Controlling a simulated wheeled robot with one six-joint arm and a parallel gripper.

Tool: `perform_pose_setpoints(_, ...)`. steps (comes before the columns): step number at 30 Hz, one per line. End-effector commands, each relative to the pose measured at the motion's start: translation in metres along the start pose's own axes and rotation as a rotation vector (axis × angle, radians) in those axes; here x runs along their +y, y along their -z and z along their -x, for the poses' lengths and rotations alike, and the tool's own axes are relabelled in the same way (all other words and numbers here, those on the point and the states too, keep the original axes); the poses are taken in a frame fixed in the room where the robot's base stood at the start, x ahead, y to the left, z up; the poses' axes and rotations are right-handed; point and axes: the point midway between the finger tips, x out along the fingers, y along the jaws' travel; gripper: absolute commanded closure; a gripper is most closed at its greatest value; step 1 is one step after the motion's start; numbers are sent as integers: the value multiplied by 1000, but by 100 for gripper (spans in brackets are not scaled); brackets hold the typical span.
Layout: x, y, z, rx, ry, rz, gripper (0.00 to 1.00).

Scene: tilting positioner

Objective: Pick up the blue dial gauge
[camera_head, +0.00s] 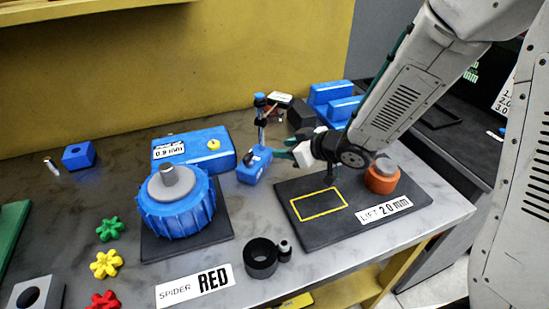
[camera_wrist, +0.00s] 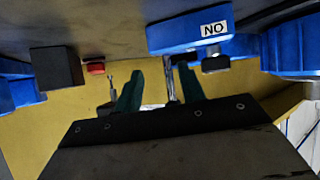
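In the head view a blue block-like base (camera_head: 254,168) stands right of the blue box, with a slim post (camera_head: 262,130) and a blue knob (camera_head: 260,100) at the top; this appears to be the blue dial gauge. A small dark and white head with a red mark (camera_head: 280,100) sits beside the knob. My gripper (camera_head: 284,153) reaches in from the right, its green fingers close to the base and post; contact cannot be told. In the wrist view my gripper's fingers (camera_wrist: 160,88) are apart, and a thin silver post (camera_wrist: 171,78) shows beside the right finger.
A blue ribbed wheel (camera_head: 176,205) on a dark plate and a blue labelled box (camera_head: 195,150) stand left. A dark board (camera_head: 350,225) with a yellow outline and an orange knob (camera_head: 382,178) lies right. A black block (camera_head: 301,115) and blue blocks (camera_head: 335,100) stand behind.

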Motion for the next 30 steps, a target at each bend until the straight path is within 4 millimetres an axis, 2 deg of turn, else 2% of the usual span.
perform_pose_setpoints(3,-7,19,4,97,48,-6,60)
perform_pose_setpoints(6,-6,25,2,130,58,-19,60)
perform_pose_setpoints(14,-6,29,-25,130,57,-24,60)
perform_pose_setpoints(22,-6,37,-64,130,57,-23,60)
perform_pose_setpoints(30,-7,38,-71,130,55,-22,60)
